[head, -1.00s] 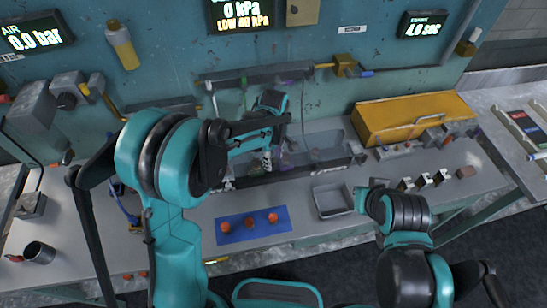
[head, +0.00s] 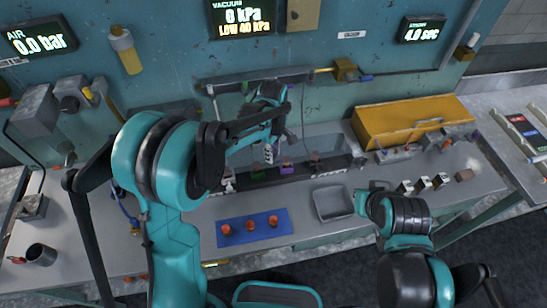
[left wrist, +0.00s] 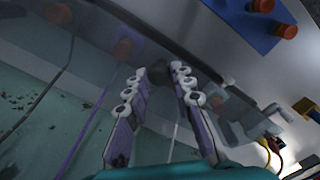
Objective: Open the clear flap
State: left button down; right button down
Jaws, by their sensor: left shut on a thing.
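The clear flap (left wrist: 85,85) is a thin see-through sheet that crosses much of the left wrist view. In the head view it is only faint, below the bar at the back of the bench, and its exact angle is hard to tell. My left gripper (left wrist: 159,76) is shut on a small dark knob (left wrist: 157,73) at the flap, between its two rows of white pads. In the head view the left gripper (head: 268,153) is over the dark trough (head: 335,164), where purple and reddish pieces show.
A blue mat (head: 234,239) with orange-red pieces and a grey tray (head: 333,204) lie in front of the trough. A yellow case (head: 405,120) stands to the right. A dark cup (head: 41,254) is at the far left. Small blocks (head: 440,180) sit on the right.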

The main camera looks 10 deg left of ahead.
pick_arm(q)
jog(key=shift+w+a+r, duration=0.2)
jog(key=shift+w+r, duration=0.25)
jog(key=shift+w, duration=0.05)
jog(key=shift+w+a+r, duration=0.15)
jog(key=shift+w+r, duration=0.25)
jog(key=shift+w, duration=0.1)
jog(key=shift+w+a+r, duration=0.25)
jog(key=shift+w+r, duration=0.15)
jog(key=shift+w, duration=0.25)
